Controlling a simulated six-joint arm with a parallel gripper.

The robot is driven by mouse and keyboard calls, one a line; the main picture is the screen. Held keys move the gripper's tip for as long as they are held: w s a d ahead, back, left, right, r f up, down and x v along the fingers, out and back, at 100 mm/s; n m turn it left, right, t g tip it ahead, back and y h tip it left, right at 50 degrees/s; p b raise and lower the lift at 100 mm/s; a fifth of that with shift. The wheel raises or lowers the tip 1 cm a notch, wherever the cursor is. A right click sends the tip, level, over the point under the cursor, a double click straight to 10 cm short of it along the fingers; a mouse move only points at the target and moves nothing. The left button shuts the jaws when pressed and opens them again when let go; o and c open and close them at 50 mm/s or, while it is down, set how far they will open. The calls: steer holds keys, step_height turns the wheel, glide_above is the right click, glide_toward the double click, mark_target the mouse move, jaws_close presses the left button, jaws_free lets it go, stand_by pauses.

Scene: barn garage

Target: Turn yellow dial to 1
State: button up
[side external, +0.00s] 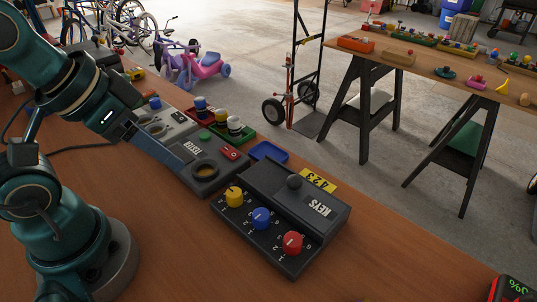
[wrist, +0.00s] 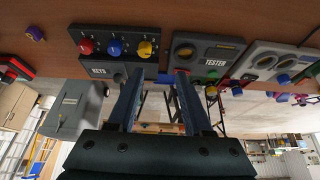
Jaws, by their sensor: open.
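The yellow dial (side external: 234,197) is the leftmost of three dials on the dark KEYS box (side external: 322,235) in the side view. It also shows in the wrist view (wrist: 145,49), at the right end of the row. Its pointer and small numerals are too small to read surely. The blue dial (side external: 261,218) and red dial (side external: 292,243) sit beside it. My gripper (side external: 182,167) is in the air over the TESTER box, left of the yellow dial and apart from it. In the wrist view my gripper (wrist: 160,76) has its two fingers spread, with nothing between them.
The TESTER box (side external: 187,172) stands left of the KEYS box. A blue tray (side external: 268,151) lies behind, and a green tray (side external: 247,134) holds coloured pieces. A yellow tag reading 423 (side external: 319,181) is at the KEYS box. The wooden bench (side external: 180,255) is clear in front.

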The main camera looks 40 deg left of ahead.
steer(key=m+g, duration=0.6)
steer(key=m, duration=0.5)
glide_above(234, 192)
steer(key=f, duration=0.7)
steer(key=shift+w, duration=0.3)
steer(key=shift+s+f, duration=0.2)
steer(key=shift+f, duration=2.6)
jaws_close()
